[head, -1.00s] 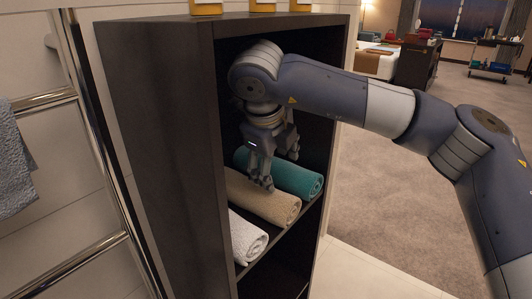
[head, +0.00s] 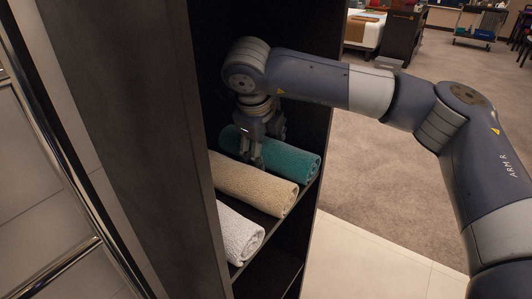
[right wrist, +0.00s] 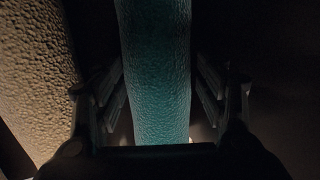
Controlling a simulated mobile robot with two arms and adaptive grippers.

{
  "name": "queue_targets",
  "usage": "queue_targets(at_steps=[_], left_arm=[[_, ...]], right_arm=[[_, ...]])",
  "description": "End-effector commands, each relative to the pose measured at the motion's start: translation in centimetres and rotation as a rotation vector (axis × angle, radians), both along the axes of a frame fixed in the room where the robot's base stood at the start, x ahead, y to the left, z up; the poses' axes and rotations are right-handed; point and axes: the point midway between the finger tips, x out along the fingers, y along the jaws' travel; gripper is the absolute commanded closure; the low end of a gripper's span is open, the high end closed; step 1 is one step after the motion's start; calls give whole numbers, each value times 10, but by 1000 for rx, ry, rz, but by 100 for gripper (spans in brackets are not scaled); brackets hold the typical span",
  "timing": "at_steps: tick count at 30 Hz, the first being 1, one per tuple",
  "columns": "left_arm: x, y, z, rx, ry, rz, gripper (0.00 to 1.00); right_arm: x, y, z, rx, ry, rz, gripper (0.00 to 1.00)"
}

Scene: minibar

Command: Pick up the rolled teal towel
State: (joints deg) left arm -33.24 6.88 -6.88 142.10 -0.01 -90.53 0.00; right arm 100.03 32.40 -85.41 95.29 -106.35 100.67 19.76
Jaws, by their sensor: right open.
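The rolled teal towel (head: 292,160) lies on the shelf in the dark cabinet, farthest back of three rolls in the head view. My right gripper (head: 257,152) points down over its inner part, inside the cabinet. In the right wrist view the teal towel (right wrist: 155,75) runs up the middle between the two open fingers of the right gripper (right wrist: 160,105), one on each side. Nothing is held. Whether the fingers touch the towel cannot be told. My left gripper is not in view.
A beige rolled towel (head: 255,184) lies beside the teal one and also shows in the right wrist view (right wrist: 35,75). A white rolled towel (head: 238,236) lies nearer. The cabinet's side wall (head: 135,130) and a metal rack (head: 60,135) stand at left.

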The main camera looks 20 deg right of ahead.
Motion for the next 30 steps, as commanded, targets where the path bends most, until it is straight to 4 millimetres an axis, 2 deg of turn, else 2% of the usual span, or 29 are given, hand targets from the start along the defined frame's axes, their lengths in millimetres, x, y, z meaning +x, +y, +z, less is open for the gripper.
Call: queue_targets(at_steps=[2,8,12,23,30], left_arm=[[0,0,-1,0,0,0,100],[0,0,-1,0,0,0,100],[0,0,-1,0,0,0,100],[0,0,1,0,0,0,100],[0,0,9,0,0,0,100]], right_arm=[[2,-1,-5,0,0,1,34],[2,-1,-5,0,0,1,36],[2,-1,-5,0,0,1,68],[2,-1,-3,1,-1,2,68],[4,-1,12,2,-2,3,68]])
